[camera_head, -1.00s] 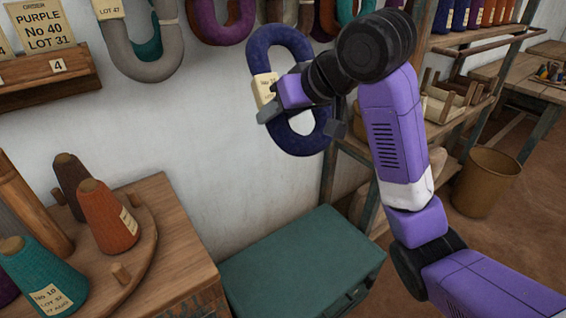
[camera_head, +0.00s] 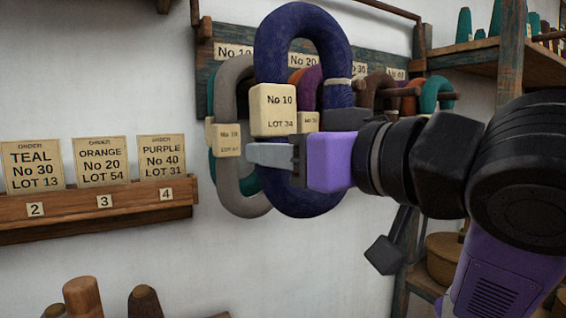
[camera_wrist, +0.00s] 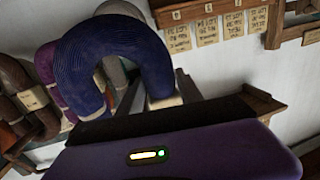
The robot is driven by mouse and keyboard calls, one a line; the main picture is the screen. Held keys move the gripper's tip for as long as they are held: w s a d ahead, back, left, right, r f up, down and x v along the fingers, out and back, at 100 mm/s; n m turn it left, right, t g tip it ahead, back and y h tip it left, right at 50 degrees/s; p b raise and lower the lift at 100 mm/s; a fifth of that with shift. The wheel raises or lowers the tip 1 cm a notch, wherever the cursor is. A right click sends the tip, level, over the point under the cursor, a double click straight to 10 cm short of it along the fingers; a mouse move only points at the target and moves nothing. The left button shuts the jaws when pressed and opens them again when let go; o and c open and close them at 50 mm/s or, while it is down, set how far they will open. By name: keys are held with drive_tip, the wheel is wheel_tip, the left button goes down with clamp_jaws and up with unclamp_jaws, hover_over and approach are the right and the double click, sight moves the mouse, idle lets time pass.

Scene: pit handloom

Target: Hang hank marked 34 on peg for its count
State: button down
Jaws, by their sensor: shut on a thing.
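A dark blue hank (camera_head: 302,30) with a cream tag reading No 10, LOT 34 hangs upright in my gripper (camera_head: 275,155). In the wrist view the blue hank (camera_wrist: 110,45) arches above the jaws. The board carries count labels: No 10 (camera_head: 233,50), No 20 (camera_head: 303,60), and partly covered ones ending in 30 and 40. A grey hank (camera_head: 228,185) tagged No 10 hangs just behind and left of the blue one. The peg holding it is hidden.
Orange, purple, brown and teal hanks (camera_head: 435,93) crowd the board to the right. Order cards (camera_head: 102,160) stand on a wooden ledge (camera_head: 100,212) at left. A shelf (camera_head: 470,57) with cones is at upper right.

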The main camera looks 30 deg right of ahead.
drive_tip(key=shift+w+a+t, duration=0.15)
drive_tip(key=shift+t, duration=0.15)
drive_tip(key=shift+w+f, duration=0.15)
drive_tip(key=shift+w, duration=0.8)
drive_tip(key=shift+w+p, duration=0.15)
drive_tip(key=shift+p, duration=0.4)
drive_tip(key=shift+w+p, duration=0.15)
drive_tip(key=shift+p, duration=0.3)
drive_tip(key=shift+w+d+p, duration=0.2)
drive_tip(key=shift+w+p, duration=0.3)
drive_tip(key=shift+p, duration=1.1)
drive_tip(key=shift+w+a+p, duration=0.1)
drive_tip(key=shift+w+p, duration=0.25)
drive_tip(key=shift+p, duration=2.1)
